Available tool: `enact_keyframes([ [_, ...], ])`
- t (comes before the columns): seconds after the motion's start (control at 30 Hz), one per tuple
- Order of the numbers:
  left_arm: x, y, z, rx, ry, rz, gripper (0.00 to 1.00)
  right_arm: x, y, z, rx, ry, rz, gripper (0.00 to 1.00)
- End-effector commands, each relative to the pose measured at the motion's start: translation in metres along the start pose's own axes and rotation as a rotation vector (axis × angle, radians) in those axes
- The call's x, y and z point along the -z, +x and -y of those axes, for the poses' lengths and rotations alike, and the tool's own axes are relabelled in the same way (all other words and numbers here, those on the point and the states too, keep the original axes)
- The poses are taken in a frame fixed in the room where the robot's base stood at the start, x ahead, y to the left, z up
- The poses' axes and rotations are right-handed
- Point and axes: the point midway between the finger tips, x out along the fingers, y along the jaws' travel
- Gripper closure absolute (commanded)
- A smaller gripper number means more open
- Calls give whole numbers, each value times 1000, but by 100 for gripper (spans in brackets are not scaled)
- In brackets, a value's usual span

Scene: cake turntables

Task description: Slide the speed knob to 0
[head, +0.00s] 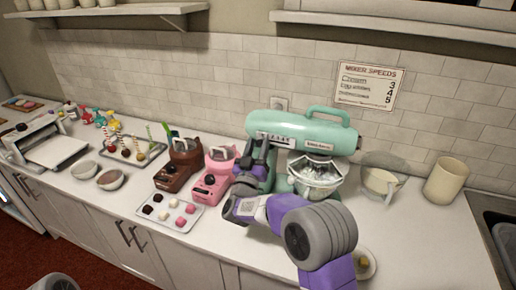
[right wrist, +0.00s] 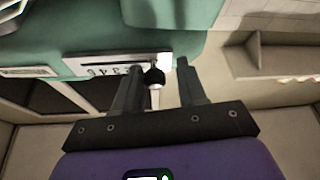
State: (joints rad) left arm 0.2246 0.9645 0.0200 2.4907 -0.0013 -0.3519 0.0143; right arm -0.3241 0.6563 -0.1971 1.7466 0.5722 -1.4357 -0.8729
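The mint-green stand mixer (head: 322,124) stands at the back of the counter, with a metal bowl (head: 318,172) under its head. Its pale speed scale (head: 272,138) is on the side of the head. In the right wrist view the scale (right wrist: 105,66) bears small digits, and the dark speed knob (right wrist: 154,77) sits near its right end. The exact setting cannot be read. My right gripper (head: 258,146) is at the mixer's left part. Its fingers (right wrist: 158,76) are open, one on each side of the knob, with gaps visible. My left gripper is out of view.
A pink machine (head: 213,178) and a brown machine (head: 180,165) stand left of my right arm, with a sweets tray (head: 171,212) in front. A glass bowl (head: 383,178) and a beige canister (head: 445,181) stand to the right. A mixer speeds sign (head: 369,86) hangs behind.

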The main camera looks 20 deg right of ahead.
Motion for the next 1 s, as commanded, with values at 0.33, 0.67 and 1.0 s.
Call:
enact_keyframes([
  [0.33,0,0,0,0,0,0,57,-1,-2,-1,-4,-2,1,55],
  [0.67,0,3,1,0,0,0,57,-1,-52,0,0,-1,2,55],
  [1.0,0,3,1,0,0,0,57,0,-76,0,-3,-1,0,55],
])
